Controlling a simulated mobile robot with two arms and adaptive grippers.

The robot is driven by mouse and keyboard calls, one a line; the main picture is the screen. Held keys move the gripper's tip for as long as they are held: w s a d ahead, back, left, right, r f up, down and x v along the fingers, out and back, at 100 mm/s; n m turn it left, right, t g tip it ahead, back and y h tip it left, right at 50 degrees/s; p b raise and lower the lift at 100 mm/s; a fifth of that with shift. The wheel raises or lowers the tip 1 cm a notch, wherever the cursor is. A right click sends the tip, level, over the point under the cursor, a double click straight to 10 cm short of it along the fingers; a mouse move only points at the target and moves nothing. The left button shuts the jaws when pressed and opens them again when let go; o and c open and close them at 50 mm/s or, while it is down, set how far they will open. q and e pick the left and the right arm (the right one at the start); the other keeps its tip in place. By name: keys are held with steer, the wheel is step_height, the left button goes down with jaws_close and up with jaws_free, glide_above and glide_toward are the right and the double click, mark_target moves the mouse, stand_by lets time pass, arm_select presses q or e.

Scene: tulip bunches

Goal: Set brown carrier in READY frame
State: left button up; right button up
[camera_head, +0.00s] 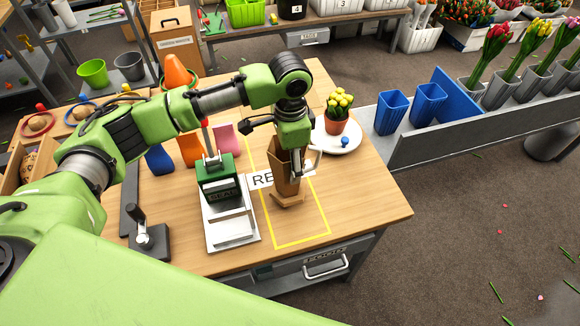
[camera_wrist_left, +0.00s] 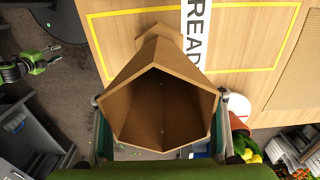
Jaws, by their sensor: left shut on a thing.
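The brown carrier (camera_head: 287,180) is upright or nearly so at the middle of the table, inside the outline of the yellow READY frame (camera_head: 302,241) as seen from the head. My left gripper (camera_head: 296,164) is shut on it from above. In the left wrist view the carrier (camera_wrist_left: 163,105) shows its open, empty inside between the fingers. Its base overlies the frame's interior, close to the READY label (camera_wrist_left: 196,35). I cannot tell whether the base touches the table. A small green gripper (camera_wrist_left: 40,61), apparently my right one, shows at the wrist view's left; its jaws are unclear.
A white plate (camera_head: 337,137) with a potted yellow plant (camera_head: 337,116) and a blue ball sits behind right. Blue and orange sleeves stand farther left. The table front right of the frame is clear.

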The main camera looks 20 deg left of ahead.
arm_select(q)
step_height(320, 180, down, 2)
steer(key=shift+s+f+p, duration=0.1)
steer(key=shift+p, duration=0.3)
steer(key=shift+f, duration=0.25)
steer(key=o, duration=1.5)
steer(key=shift+f, duration=0.15)
steer(key=shift+o, duration=0.2)
step_height(320, 180, up, 12)
steer(key=b, duration=0.2)
